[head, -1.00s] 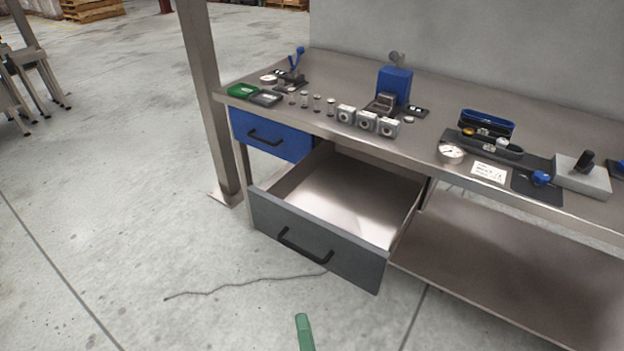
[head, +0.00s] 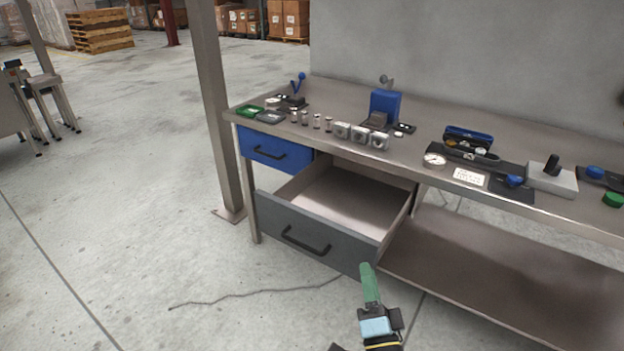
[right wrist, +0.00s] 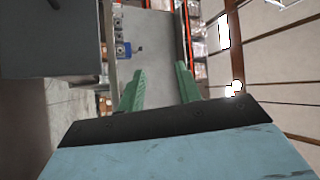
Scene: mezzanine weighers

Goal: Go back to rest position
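My right gripper (head: 369,283) has green fingers and shows at the bottom of the head view, in front of the open grey drawer's front panel. In the right wrist view its two green fingers (right wrist: 160,88) stand apart with nothing between them. My left gripper is not in view. The grey drawer (head: 312,240) is pulled out under the bench and looks empty inside. The blue drawer (head: 275,150) above it is shut.
The workbench (head: 410,160) carries a green tray (head: 250,111), several small metal parts, a blue device (head: 385,104), a dial gauge (head: 434,160) and an open blue case (head: 468,136). A steel post (head: 213,110) stands at its left end.

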